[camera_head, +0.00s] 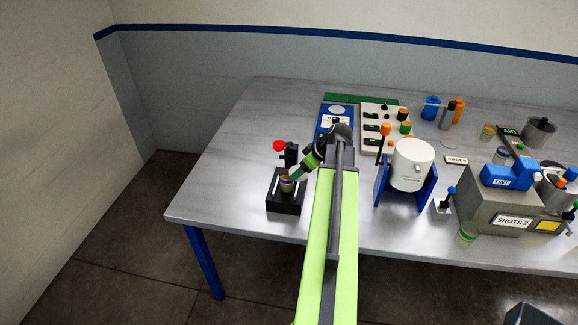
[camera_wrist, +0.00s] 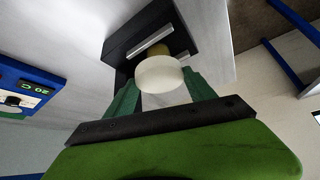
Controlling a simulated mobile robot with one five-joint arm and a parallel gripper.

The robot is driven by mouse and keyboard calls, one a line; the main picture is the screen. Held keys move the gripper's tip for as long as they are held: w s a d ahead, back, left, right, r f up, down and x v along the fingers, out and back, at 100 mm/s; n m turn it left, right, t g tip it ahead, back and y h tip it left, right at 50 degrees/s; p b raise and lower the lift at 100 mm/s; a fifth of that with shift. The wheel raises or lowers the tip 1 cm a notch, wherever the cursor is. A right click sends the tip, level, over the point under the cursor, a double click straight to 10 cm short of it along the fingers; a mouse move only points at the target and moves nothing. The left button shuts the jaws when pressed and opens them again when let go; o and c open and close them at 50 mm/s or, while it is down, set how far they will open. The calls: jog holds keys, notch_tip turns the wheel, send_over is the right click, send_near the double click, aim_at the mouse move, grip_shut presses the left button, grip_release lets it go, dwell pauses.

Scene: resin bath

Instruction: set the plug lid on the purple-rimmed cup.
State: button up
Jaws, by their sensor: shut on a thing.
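My gripper (camera_head: 295,175) is over the black stand at the left of the table. In the wrist view its green fingers (camera_wrist: 161,78) are shut on a pale, round piece, which looks like the plug lid (camera_wrist: 158,74). A small amber cup (camera_head: 286,186) stands on the black stand just under the gripper. Its rim looks purplish but is too small to be sure. In the wrist view a bit of the amber cup (camera_wrist: 155,51) shows behind the lid, and its rim is hidden. I cannot tell whether lid and cup touch.
The black stand (camera_head: 285,207) has a post and red knob (camera_head: 279,146) close to my gripper. A white drum in a blue cradle (camera_head: 378,190) is right of my arm. A green-rimmed cup (camera_head: 467,235) is near the front edge. The table's left end is bare.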

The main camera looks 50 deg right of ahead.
jog(key=w, duration=0.5)
jog(key=shift+a+f, duration=0.1)
jog(key=shift+a, duration=0.3)
jog(key=shift+f+b, duration=0.65)
jog(key=shift+b, duration=0.1)
jog(key=o, duration=1.3)
jog(key=p+v, duration=1.1)
jog(key=v, duration=0.2)
jog(key=shift+w+r, duration=0.2)
jog(key=shift+w, duration=0.1)
